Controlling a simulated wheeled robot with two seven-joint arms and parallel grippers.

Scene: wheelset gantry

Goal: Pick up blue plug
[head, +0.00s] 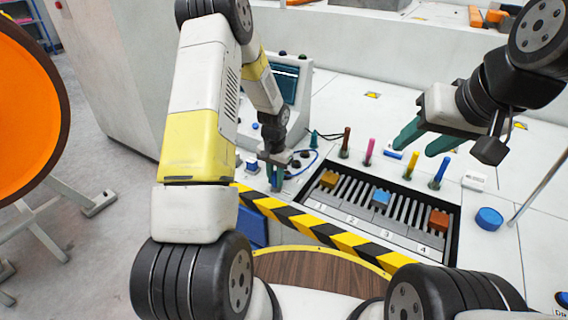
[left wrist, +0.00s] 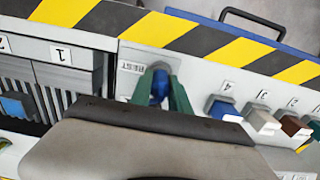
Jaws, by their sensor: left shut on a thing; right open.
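The blue plug (left wrist: 159,88) is at the grey plate marked REST (left wrist: 133,68) in the left wrist view. My left gripper (left wrist: 162,78) is shut on it, with a green finger on each side. I cannot tell whether the plug is still seated in the plate. In the head view my left gripper (head: 274,178) is low at the panel, left of the slotted tray, and hides most of the plug. A blue cable (head: 312,155) curves beside it. My right gripper (head: 414,150) is open and empty above the coloured pegs.
A slotted tray (head: 340,222) holds coloured blocks. Coloured upright pegs (head: 369,151) stand behind it. A black-and-yellow striped edge (head: 315,228) runs along the front.

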